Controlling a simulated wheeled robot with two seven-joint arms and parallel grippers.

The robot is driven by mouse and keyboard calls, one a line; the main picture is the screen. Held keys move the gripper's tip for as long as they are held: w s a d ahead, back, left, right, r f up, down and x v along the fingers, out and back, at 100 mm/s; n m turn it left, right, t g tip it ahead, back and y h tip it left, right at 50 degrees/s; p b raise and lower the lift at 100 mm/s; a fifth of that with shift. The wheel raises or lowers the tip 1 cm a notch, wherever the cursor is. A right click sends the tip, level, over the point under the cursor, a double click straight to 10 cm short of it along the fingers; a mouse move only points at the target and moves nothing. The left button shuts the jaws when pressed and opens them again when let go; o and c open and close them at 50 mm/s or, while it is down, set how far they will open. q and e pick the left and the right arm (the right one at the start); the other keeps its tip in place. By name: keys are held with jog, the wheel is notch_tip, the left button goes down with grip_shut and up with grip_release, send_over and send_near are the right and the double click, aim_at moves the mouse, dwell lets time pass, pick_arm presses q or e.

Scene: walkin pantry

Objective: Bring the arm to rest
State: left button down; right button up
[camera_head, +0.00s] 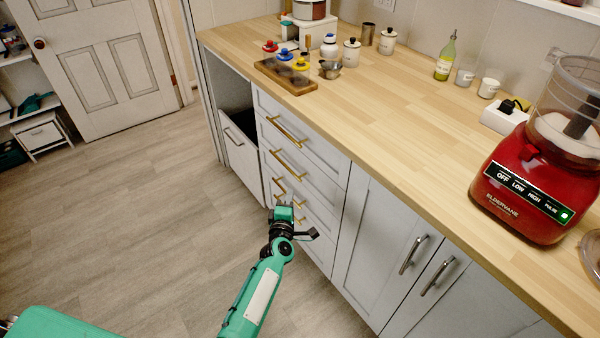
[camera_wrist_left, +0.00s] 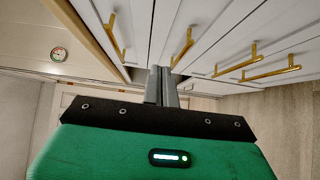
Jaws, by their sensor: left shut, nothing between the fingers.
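My left arm (camera_head: 262,290) comes up from the bottom of the head view, in front of the drawer cabinet. My left gripper (camera_head: 283,208) is at its far end, below countertop height and close to the drawer fronts. In the left wrist view the two grey fingers (camera_wrist_left: 162,84) are together with nothing between them. Whether the gripper touches a drawer front or handle cannot be told. My right gripper is not in view.
White drawers with gold handles (camera_head: 287,131) stand just beyond the gripper. Cupboard doors with grey handles (camera_head: 413,255) are to the right. The wooden countertop (camera_head: 400,115) carries a red blender (camera_head: 525,190) and a wooden board (camera_head: 285,80). The floor (camera_head: 130,225) at left is clear.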

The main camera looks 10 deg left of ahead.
pick_arm(q)
jog(key=s+f+m+g+h+p, duration=0.3)
jog(key=s+f+m+g+p, duration=0.65)
jog(key=s+f, duration=1.5)
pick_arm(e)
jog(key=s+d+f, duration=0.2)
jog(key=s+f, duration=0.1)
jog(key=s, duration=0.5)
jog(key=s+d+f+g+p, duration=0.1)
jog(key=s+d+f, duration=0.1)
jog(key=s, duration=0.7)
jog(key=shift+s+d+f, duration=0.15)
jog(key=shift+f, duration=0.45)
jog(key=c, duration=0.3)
pick_arm(q)
jog(key=s+a+f+m+g, duration=0.2)
jog(key=s+f+m, duration=0.2)
jog(key=s, duration=0.7)
jog(key=s+a+f+m+g+y, duration=0.1)
jog(key=s+a+f+m+g, duration=0.2)
jog(key=s, duration=0.9)
jog(key=s+a+f+m+g, duration=0.2)
jog(key=s+f+m, duration=0.3)
jog(key=s, duration=0.7)
jog(key=shift+s+a+f, duration=0.15)
jog(key=shift+s+a, duration=0.05)
jog(key=shift+a, duration=0.4)
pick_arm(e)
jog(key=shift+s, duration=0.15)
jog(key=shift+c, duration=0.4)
